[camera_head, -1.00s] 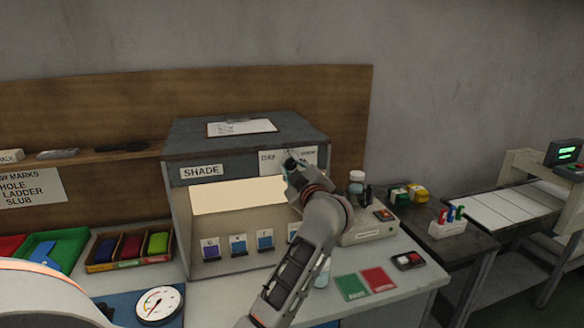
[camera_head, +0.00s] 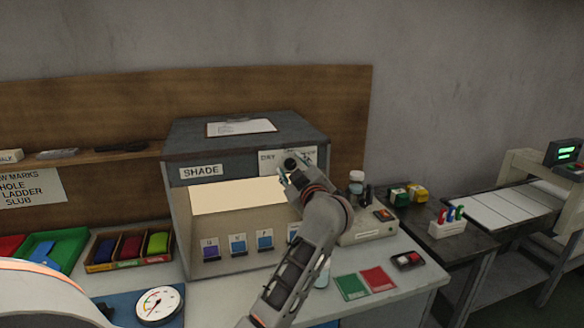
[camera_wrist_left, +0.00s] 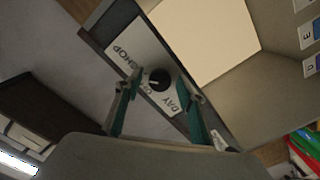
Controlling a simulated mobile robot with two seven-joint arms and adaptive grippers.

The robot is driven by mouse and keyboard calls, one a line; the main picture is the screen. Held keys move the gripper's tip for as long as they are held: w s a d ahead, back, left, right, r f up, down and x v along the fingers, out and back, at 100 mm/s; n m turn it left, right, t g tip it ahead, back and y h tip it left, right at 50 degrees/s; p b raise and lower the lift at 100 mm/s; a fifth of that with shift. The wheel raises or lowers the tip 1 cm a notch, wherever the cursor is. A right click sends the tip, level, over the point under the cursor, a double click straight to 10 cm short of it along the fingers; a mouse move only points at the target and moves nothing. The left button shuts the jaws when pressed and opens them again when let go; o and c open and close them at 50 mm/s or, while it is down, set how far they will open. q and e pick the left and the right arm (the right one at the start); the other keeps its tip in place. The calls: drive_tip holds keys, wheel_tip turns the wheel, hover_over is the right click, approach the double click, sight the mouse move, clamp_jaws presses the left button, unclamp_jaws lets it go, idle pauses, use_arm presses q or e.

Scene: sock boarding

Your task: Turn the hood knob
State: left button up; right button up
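The hood is a grey shade box (camera_head: 240,136) with a SHADE label and a lit panel. Its knob (camera_head: 290,163) is black and round, on a white DAY/SHOP label at the front's upper right. It also shows in the left wrist view as a knob (camera_wrist_left: 158,80) with a white pointer mark. My left gripper (camera_head: 286,178) is in front of the knob. In the left wrist view, my left gripper (camera_wrist_left: 159,85) is open, one teal finger on each side of the knob, with gaps showing. I see no contact. My right gripper is not in view.
A clipboard (camera_head: 241,127) lies on the hood. Several sample cards stand inside it. A beige device (camera_head: 368,228) and bottles stand right of it. Green and red pads (camera_head: 364,284) lie on the table in front. A dial gauge (camera_head: 158,305) is at the lower left.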

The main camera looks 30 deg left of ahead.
use_arm(q)
drive_tip(key=v, duration=0.7)
drive_tip(key=shift+s+d, duration=0.15)
drive_tip(key=shift+d, duration=0.05)
idle(0.4)
